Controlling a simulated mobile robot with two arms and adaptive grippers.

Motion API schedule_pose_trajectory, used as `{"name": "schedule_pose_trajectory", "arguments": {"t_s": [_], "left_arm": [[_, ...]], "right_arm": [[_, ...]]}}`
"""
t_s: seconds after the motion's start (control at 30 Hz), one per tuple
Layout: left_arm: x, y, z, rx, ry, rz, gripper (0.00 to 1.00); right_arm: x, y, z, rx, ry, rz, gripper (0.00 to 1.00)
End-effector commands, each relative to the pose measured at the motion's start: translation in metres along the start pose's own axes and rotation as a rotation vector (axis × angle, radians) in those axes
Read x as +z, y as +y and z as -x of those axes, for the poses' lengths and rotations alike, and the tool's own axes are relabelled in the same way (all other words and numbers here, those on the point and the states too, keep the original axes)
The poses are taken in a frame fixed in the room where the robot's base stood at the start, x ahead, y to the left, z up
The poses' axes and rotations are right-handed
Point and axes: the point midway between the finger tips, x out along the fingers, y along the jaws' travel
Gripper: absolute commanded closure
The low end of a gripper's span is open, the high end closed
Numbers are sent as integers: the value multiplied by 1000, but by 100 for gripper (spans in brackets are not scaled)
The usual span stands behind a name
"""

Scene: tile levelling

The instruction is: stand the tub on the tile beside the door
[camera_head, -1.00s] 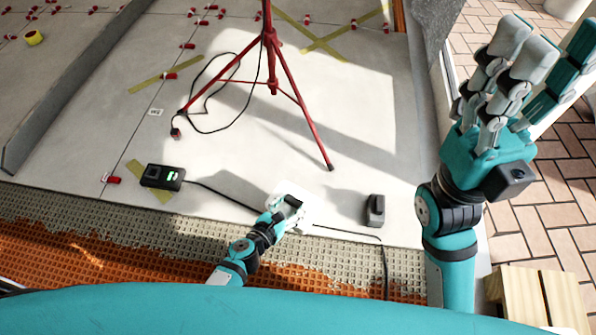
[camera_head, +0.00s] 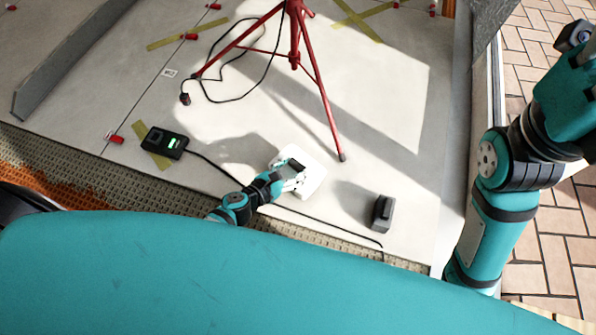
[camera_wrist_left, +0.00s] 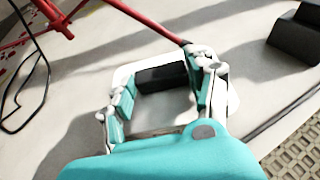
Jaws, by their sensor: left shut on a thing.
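The white tub (camera_head: 314,177), square with rounded corners, is over the pale tile floor (camera_head: 300,232), just left of a red tripod's foot. I cannot tell whether the tub touches the tile. My right arm is at the right edge; its fingers are out of the picture. At the right, a doorway edge (camera_head: 494,75) borders brick paving.
The red tripod (camera_head: 296,30) stands behind the tub with a trailing black cable. A dark block (camera_head: 383,213) stands right of the tub. A black device with a green display (camera_head: 165,142) lies left, its cable crossing in front. Bare tile is free towards the doorway.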

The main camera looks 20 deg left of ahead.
Motion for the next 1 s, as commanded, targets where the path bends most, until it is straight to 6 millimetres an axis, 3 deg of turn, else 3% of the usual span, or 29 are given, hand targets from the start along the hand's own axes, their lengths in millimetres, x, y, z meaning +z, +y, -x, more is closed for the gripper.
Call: {"name": "schedule_pose_trajectory", "arguments": {"t_s": [0.4,0.43,0.57,0.9,1.0], "left_arm": [[-1,1,-2,1,-5,0,100],[-3,1,-1,1,0,0,40],[-3,1,0,1,0,0,24],[1,1,1,0,0,-1,21],[1,1,12,1,2,2,21]], "right_arm": [[-1,-1,-1,-5,8,1,56],[-1,-1,-2,-5,9,1,56],[0,-1,-2,-4,6,1,56],[-1,0,-5,-4,9,1,56],[-2,0,-8,-2,15,0,56]]}}
